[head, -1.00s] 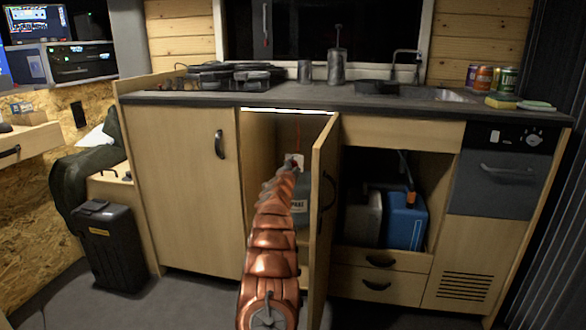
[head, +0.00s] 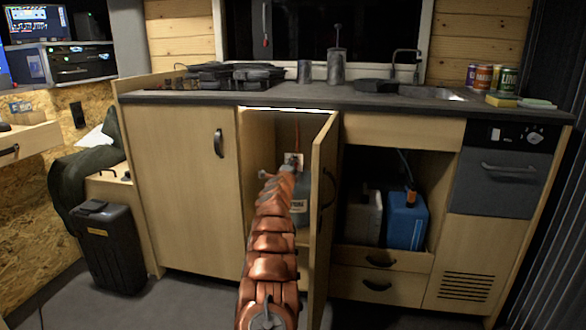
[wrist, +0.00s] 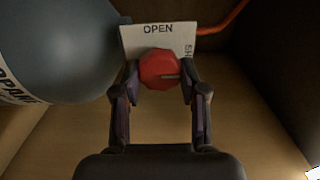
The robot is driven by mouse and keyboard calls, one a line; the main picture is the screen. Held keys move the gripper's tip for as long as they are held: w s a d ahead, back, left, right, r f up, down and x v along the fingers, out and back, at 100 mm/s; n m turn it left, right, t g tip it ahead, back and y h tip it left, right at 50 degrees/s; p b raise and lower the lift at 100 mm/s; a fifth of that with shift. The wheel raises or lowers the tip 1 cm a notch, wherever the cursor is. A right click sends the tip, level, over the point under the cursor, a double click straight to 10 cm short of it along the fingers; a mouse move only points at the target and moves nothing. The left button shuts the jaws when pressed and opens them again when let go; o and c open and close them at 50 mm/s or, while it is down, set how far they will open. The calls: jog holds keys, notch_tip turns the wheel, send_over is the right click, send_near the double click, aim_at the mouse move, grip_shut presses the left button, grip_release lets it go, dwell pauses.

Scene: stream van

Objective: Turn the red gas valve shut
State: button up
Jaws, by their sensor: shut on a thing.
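The red gas valve (wrist: 159,69) is a round red knob in the wrist view, with a pale line on its face pointing to the right. It sits in front of a white label plate (wrist: 158,32) reading "OPEN" at the top, with partly hidden letters starting "SH" at its right edge. My gripper (wrist: 159,74) has one finger on each side of the knob and is shut on it. In the head view my gripper (head: 290,162) is inside the open cabinet, small and partly hidden by my arm.
A grey gas bottle (wrist: 60,45) is close to the left of the valve. An orange hose (wrist: 225,22) runs off to the upper right. The open cabinet door (head: 323,215) stands just right of my arm. A blue canister (head: 405,220) is in the open bay beyond.

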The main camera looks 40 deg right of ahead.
dwell(0.3)
jog(key=o, duration=1.1)
jog(key=shift+o, duration=0.2)
jog(key=shift+a, duration=0.15)
jog(key=v, duration=0.7)
jog(key=shift+s, duration=0.2)
dwell(0.6)
